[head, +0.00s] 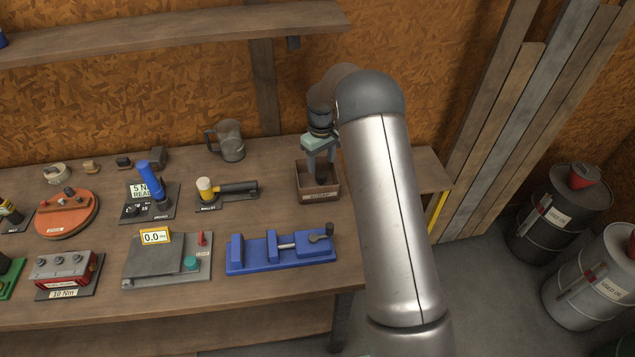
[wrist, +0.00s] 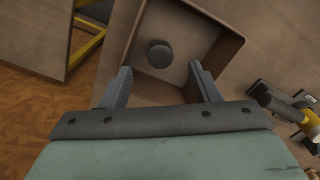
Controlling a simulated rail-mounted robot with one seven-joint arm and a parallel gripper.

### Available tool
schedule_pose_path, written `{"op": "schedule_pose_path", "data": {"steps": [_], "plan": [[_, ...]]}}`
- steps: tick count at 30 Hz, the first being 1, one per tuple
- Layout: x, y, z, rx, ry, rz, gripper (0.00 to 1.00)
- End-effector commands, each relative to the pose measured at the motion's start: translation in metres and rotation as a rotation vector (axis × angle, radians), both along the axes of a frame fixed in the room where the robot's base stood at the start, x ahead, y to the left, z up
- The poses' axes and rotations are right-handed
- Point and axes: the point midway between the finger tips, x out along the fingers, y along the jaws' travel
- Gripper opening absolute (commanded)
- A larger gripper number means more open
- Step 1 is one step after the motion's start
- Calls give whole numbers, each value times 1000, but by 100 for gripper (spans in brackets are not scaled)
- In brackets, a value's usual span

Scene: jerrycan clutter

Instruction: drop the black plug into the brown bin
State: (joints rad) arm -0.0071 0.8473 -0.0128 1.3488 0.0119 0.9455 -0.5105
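The brown bin (head: 318,196) is a small open box at the right end of the workbench, with a label on its front. My gripper (head: 319,172) points down over it, its fingers at the bin's mouth. In the wrist view, the two fingers (wrist: 160,68) are spread apart with nothing held between them. The black plug (wrist: 160,54), a small dark round piece, shows inside the outline of the brown bin (wrist: 232,42), beyond the fingertips and apart from them. I cannot tell whether it rests on the bin's floor. The plug is hidden in the head view.
A blue vise (head: 280,252) lies in front of the bin, and a yellow-and-black tool (head: 228,188) is to its left. A grey mug (head: 229,140) stands behind. Several other tools cover the bench's left. A shelf (head: 170,34) hangs above; drums (head: 556,214) stand at right.

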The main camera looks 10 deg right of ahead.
Motion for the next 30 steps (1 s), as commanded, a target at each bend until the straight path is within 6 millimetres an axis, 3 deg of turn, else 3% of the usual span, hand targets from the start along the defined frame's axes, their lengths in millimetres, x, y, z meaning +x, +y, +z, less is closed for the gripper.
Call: {"op": "schedule_pose_path", "data": {"steps": [8, 24, 30], "plan": [[1, 0, 15, 0, -4, 0, 56], [1, 0, 138, 0, -4, -1, 56], [0, 0, 166, 0, -2, -1, 56]]}}
